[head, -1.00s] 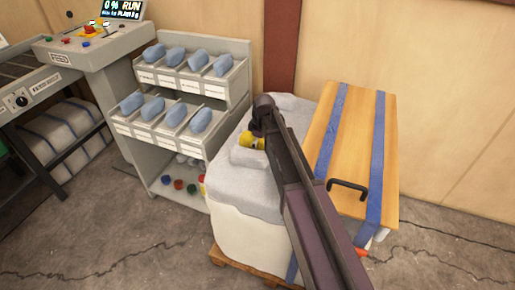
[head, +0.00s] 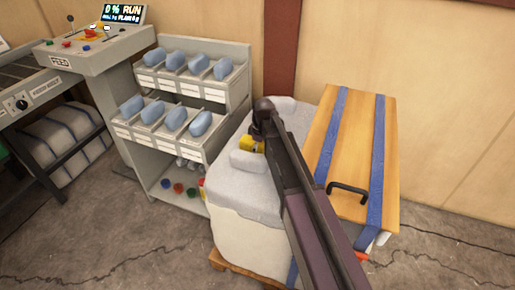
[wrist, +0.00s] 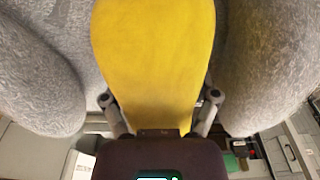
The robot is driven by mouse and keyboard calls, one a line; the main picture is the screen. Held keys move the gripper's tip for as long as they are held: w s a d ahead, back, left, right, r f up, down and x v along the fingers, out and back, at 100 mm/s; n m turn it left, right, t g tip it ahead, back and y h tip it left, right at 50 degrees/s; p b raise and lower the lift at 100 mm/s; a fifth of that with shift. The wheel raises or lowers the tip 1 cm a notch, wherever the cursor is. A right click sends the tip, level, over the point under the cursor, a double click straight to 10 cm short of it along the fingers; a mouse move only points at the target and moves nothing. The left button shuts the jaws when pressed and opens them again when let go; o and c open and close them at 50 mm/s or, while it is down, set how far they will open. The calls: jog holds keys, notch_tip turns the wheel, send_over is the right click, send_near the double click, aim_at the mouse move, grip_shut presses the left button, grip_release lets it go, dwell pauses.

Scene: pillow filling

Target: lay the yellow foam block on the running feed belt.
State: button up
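The yellow foam block (wrist: 155,50) fills the middle of the wrist view, very close to the camera, and narrows toward my gripper's palm. My gripper (wrist: 160,103) has a finger link on each side of the block. The fingertips are hidden behind it, so I cannot tell whether they press on it. In the head view my gripper (head: 262,130) is over the grey-topped bin, and a small part of the yellow block shows beside it. The feed belt (head: 20,75) lies at the far left; its console is marked FEED and its display reads RUN.
Grey lumps stand close on both sides of the block in the wrist view. A grey rack (head: 200,137) with several blue blocks stands between the bin (head: 245,235) and the belt. A wooden lid (head: 365,130) with blue straps is on the right. A striped bundle (head: 62,140) lies under the belt.

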jog(key=shift+c, duration=0.6)
jog(key=shift+r, duration=0.1)
notch_tip(320, 180, up, 10)
jog(key=p, duration=1)
dwell(0.4)
notch_tip(320, 180, up, 6)
jog(key=p, duration=0.6)
dwell(0.8)
